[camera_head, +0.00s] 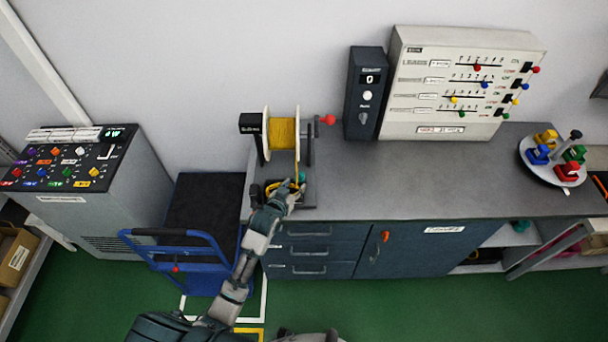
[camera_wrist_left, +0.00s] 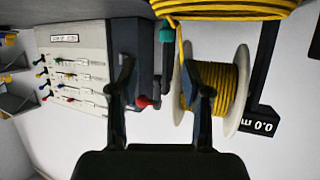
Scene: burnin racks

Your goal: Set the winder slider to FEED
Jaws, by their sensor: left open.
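The winder stands on the grey counter, with a white spool of yellow cord (camera_head: 283,133) on it and a red crank knob (camera_head: 327,119) at its right. A small teal knob (camera_head: 302,177) shows at the winder's base; it also shows in the left wrist view (camera_wrist_left: 173,38). I cannot read a FEED label or tell the slider's position. My left gripper (camera_head: 287,190) is at the front of the winder base, close to the teal knob. In the left wrist view its fingers (camera_wrist_left: 160,78) are apart, with nothing visibly gripped. My right gripper is not in view.
A yellow cord coil (camera_wrist_left: 230,8) lies close to the left gripper. A dark box (camera_head: 367,92) and a slider panel (camera_head: 458,85) stand right of the winder. A round tray (camera_head: 534,172) holds coloured blocks. A blue cart (camera_head: 190,262) is at left. The middle counter is clear.

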